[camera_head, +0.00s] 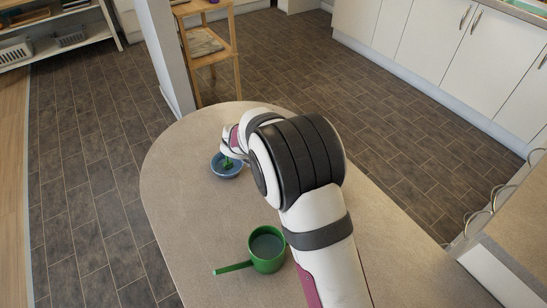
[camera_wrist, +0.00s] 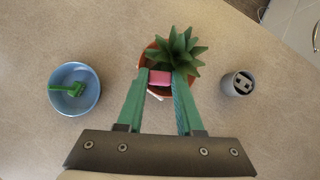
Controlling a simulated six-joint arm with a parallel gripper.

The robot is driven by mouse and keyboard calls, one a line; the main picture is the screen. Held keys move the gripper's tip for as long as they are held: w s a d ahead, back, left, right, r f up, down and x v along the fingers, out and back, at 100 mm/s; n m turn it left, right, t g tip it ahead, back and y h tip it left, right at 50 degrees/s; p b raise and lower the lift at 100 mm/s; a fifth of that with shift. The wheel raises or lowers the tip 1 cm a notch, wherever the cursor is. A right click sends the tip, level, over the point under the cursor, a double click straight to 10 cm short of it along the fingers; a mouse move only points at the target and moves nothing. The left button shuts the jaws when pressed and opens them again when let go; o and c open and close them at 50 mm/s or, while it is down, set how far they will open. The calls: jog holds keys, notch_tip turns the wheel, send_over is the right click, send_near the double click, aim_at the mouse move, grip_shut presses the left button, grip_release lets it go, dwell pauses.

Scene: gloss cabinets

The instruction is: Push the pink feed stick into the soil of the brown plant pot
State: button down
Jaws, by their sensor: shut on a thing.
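The pink feed stick (camera_wrist: 160,78) shows as a short pink block between my fingertips in the wrist view. My gripper (camera_wrist: 161,82) is shut on it, with one green finger on each side. The brown plant pot (camera_wrist: 145,85) lies under the fingertips, its orange-brown rim partly covered by the stick, the fingers and the spiky green plant (camera_wrist: 180,50). The stick is beside the plant, over the pot's near part. I cannot tell whether its lower end touches the soil, which is hidden. In the head view my arm hides the pot and stick.
A blue bowl (camera_wrist: 94,98) holding a green tool (camera_wrist: 70,89) stands left of the pot. A grey slotted holder (camera_wrist: 238,83) stands to the right. A green saucepan (camera_head: 267,262) is nearer on the rounded table (camera_head: 190,215). Bare tabletop separates these things.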

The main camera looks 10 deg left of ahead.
jog(key=shift+c, duration=2.4)
grip_release()
jog(key=v, duration=1.6)
jog(key=s+d+r+m+g, duration=0.1)
jog(key=s+d+m+g, duration=0.1)
jog(key=s+d+m, duration=0.6)
jog(key=s+d+m+g, duration=0.3)
jog(key=s+d+m, duration=0.2)
jog(key=d+m, duration=0.65)
jog(key=s+f+m+g+y, duration=0.1)
jog(key=s+m+y, duration=0.3)
jog(key=s+m, duration=1)
jog(key=m, duration=0.4)
jog(key=shift+d+f+g, duration=0.3)
jog(key=shift+f+g, duration=0.1)
